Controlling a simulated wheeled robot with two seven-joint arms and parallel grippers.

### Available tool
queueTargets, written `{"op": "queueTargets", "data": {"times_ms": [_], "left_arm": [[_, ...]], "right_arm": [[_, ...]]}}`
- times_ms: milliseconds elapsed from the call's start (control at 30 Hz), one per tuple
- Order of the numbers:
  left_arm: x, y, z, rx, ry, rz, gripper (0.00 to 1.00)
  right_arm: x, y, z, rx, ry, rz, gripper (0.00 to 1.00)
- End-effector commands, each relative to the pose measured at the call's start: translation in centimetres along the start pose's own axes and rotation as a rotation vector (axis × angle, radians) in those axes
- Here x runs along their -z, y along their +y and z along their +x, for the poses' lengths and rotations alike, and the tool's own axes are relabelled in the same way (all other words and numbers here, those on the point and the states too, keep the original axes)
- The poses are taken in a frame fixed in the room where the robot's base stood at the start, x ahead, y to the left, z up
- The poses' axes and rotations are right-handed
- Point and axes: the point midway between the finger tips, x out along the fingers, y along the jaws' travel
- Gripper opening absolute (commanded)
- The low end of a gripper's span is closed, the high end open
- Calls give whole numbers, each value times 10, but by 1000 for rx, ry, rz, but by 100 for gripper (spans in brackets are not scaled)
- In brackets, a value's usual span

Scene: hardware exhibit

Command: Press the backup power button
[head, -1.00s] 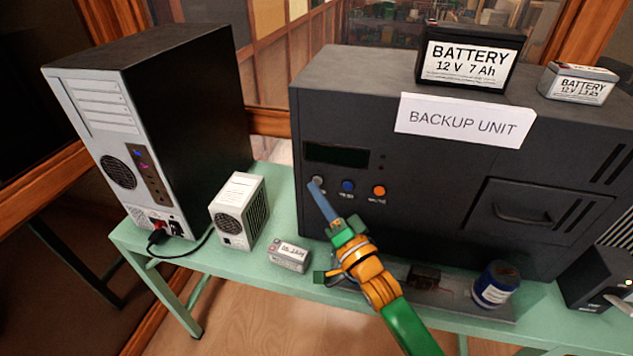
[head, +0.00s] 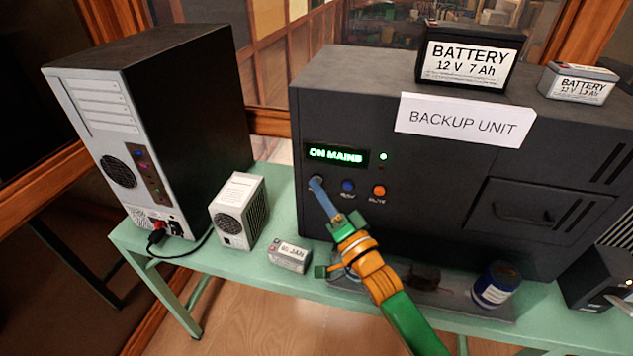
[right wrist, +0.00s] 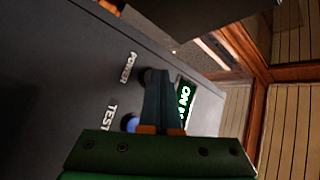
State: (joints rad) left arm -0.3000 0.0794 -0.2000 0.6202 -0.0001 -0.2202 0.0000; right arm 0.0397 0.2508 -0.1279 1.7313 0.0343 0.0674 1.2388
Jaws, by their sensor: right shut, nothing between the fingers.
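The backup unit (head: 430,200) is a large dark box labelled "BACKUP UNIT". Its display (head: 336,154) is lit green and reads "ON MAINS", and a green light (head: 383,156) glows beside it. My right gripper (head: 316,184) is shut and empty, its blue fingertips at the leftmost button. That power button (right wrist: 147,76) shows partly in the right wrist view, by the "POWER" label, mostly hidden behind the fingers; whether they touch it I cannot tell. A blue button (head: 348,187) and an orange button (head: 379,191) sit to its right. My left gripper is not in view.
A computer tower (head: 150,120) stands at the left, with a small white box (head: 238,210) and a small battery (head: 290,255) on the green bench (head: 270,185). Two batteries sit on the unit. A blue can (head: 495,285) stands in front of the unit.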

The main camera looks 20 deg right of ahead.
Motion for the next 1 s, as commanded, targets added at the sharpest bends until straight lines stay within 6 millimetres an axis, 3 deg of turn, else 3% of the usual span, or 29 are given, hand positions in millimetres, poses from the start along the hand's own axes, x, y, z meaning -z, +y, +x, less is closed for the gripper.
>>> {"op": "queueTargets", "data": {"times_ms": [467, 800, 1000], "left_arm": [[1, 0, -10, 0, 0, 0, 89], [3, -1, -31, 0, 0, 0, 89], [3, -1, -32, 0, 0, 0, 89]], "right_arm": [[-7, -8, -10, -1, -1, 2, 0], [-30, -32, -42, -2, -2, 3, 0], [-36, -36, -49, 0, 0, 0, 0]]}}
